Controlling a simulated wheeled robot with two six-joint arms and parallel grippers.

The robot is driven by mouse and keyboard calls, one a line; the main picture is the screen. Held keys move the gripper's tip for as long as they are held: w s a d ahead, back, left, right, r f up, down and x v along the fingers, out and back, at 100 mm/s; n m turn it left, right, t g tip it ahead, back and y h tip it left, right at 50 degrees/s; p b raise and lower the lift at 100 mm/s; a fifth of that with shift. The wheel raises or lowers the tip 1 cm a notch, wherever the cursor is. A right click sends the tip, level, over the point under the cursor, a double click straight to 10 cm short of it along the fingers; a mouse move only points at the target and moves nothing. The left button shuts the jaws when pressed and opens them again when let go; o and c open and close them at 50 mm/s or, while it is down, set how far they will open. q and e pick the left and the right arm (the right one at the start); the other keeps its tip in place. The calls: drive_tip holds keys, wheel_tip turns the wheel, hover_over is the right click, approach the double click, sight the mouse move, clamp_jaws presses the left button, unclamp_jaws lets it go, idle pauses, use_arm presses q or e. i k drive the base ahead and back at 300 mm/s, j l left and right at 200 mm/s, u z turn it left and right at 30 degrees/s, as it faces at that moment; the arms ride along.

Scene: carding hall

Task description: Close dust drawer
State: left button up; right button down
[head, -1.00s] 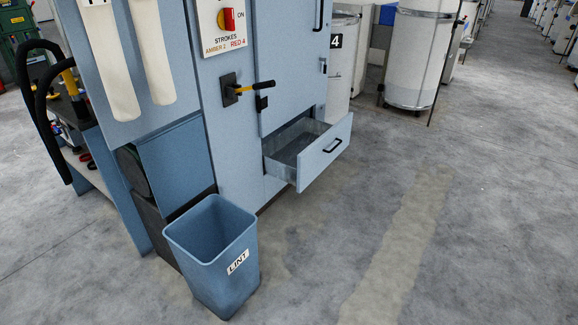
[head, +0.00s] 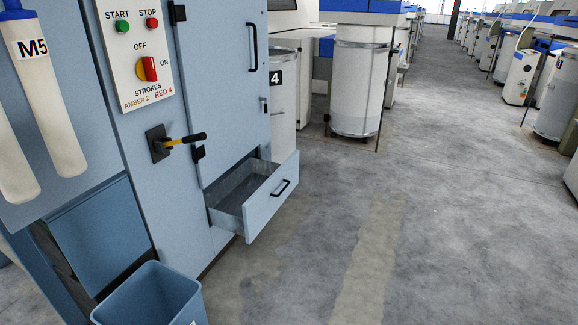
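The dust drawer (head: 262,213) is pulled out from the bottom of the blue-grey machine cabinet (head: 220,90). It is a metal tray with a light blue front panel and a black bar handle (head: 280,188). Its inside looks empty. Neither of my grippers shows in the head view.
A blue lint bin (head: 150,295) stands at the lower left, close to the cabinet. A black and yellow lever (head: 178,142) sticks out above the drawer. White cans, one marked 4 (head: 283,100), stand behind. The grey floor (head: 430,240) right of the drawer is clear.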

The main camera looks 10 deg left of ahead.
sight(254, 186)
drive_tip(key=i, duration=2.05)
